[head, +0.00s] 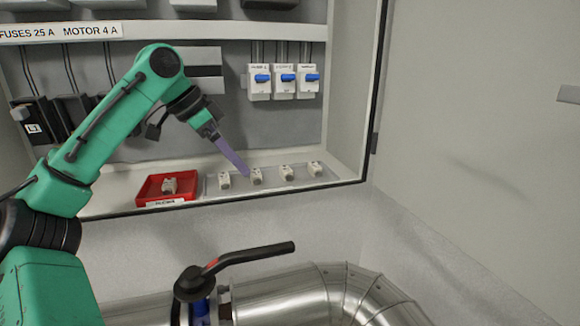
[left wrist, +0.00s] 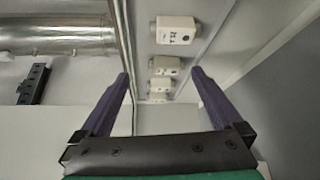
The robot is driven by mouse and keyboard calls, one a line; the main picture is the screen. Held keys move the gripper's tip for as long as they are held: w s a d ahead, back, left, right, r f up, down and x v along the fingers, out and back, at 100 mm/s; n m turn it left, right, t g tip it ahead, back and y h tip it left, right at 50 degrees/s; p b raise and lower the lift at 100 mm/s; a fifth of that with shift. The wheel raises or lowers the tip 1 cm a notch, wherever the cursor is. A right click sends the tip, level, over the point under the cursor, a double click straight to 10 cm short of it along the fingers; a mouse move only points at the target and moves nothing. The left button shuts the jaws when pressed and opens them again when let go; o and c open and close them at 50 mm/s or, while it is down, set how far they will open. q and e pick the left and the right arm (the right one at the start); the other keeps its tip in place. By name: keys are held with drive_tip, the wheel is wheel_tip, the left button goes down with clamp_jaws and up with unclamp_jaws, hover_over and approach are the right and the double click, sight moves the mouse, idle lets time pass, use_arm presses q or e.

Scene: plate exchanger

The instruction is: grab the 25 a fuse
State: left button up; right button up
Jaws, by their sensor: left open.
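Several small white fuses stand in a row on the cabinet's bottom ledge, among them one at the left end (head: 224,181), a second (head: 257,176), a third (head: 288,173) and one at the right end (head: 316,169). Their markings are too small to read, so I cannot tell which is 25 A. My left gripper (head: 246,175) has its fingertips close to the second fuse. In the left wrist view the purple fingers (left wrist: 160,76) are spread apart with nothing held. A near fuse (left wrist: 176,31) and smaller ones behind it, such as this one (left wrist: 165,67), line up between and beyond the fingertips. My right gripper is not visible.
A red tray (head: 142,190) with one white fuse (head: 169,186) stands left of the row. Breakers with blue levers (head: 286,78) are above. The cabinet's dark front edge (head: 230,199) runs below the ledge. A black-handled valve (head: 240,260) and metal pipe (head: 285,296) lie underneath.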

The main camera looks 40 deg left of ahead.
use_arm(q)
drive_tip(key=p, duration=0.4)
approach(285, 169)
drive_tip(key=shift+w+d+f, duration=0.1)
drive_tip(key=shift+d+f, duration=0.1)
drive_tip(key=shift+f, duration=0.35)
drive_tip(key=shift+d+f, duration=0.15)
drive_tip(key=shift+f, duration=0.4)
drive_tip(key=shift+w+a+f+p, duration=0.15)
drive_tip(key=shift+w+f, duration=0.15)
drive_tip(key=shift+w, duration=0.25)
drive_tip(key=shift+w+d+f+p, duration=0.15)
drive_tip(key=shift+w+f, duration=0.1)
drive_tip(key=shift+w, duration=0.35)
drive_tip(key=p+x, duration=0.1)
drive_tip(key=x, duration=0.3)
drive_tip(key=shift+s, duration=0.1)
drive_tip(key=shift+d+f, duration=0.15)
drive_tip(key=shift+f, duration=0.2)
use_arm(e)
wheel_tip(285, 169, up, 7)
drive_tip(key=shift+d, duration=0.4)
use_arm(q)
drive_tip(key=c, duration=1.3)
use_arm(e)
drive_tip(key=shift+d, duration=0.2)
